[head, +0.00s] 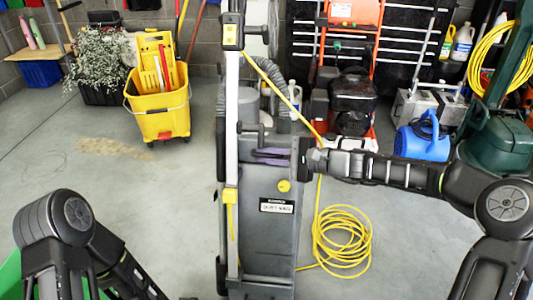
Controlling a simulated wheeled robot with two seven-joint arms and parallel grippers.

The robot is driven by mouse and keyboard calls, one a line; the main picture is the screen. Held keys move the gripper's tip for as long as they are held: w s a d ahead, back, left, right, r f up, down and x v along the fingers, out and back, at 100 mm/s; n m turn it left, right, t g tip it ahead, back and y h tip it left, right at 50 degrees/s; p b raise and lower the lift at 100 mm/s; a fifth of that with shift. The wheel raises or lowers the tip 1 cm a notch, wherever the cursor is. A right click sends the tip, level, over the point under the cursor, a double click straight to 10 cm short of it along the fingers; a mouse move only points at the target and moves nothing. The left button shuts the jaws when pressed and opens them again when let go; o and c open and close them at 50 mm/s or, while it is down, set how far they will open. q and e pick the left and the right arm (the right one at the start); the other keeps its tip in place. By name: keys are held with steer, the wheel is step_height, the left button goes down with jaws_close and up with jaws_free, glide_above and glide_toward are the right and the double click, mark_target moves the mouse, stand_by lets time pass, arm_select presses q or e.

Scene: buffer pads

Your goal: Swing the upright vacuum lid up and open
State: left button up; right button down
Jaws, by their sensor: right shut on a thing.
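The upright vacuum (262,250) stands in the middle of the head view, grey, with a label and a round yellow knob on its front. Its lid (285,140) appears to be the dark upper part of the body; how far it is open is hard to tell. My right gripper (307,158) reaches in from the right and is shut at the upper right edge of the vacuum, on what seems to be the lid's edge. The fingertips are small and partly merge with the dark body. My left arm enters at the lower left; its gripper is out of frame.
A coiled yellow cord (342,240) lies on the floor right of the vacuum. A yellow mop bucket (160,105) stands at the back left. A blue blower (422,140) and a red machine (345,100) stand behind.

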mark_target(269, 138)
steer(key=w+r+p, duration=0.1)
steer(key=p, duration=0.2)
steer(key=w+r+m+p, duration=0.1)
steer(key=r+p, duration=0.1)
steer(key=p, duration=0.1)
steer(key=w+r+m+g+p, duration=0.1)
steer(key=r+p, duration=0.1)
steer(key=p, duration=0.1)
steer(key=shift+w+d+r, duration=0.1)
steer(key=shift+d+r, duration=0.05)
steer(key=shift+d, duration=0.05)
steer(key=shift+m+g, duration=0.6)
steer(key=shift+m, duration=0.3)
steer(key=w+p, duration=0.1)
steer(key=w+r+p, duration=0.1)
steer(key=p, duration=0.1)
steer(key=w+r+p, duration=0.1)
steer(key=shift+w+d+p, duration=0.3)
steer(key=shift+w+d, duration=0.05)
steer(key=shift+d, duration=0.05)
steer(key=shift+w+d+r, duration=0.15)
steer(key=shift+w+r, duration=0.05)
steer(key=shift+w, duration=0.3)
steer(key=shift+w+d+r, duration=0.1)
steer(key=shift+w+r, duration=0.05)
steer(key=shift+w, duration=0.3)
steer(key=c, duration=1.5)
jaws_free()
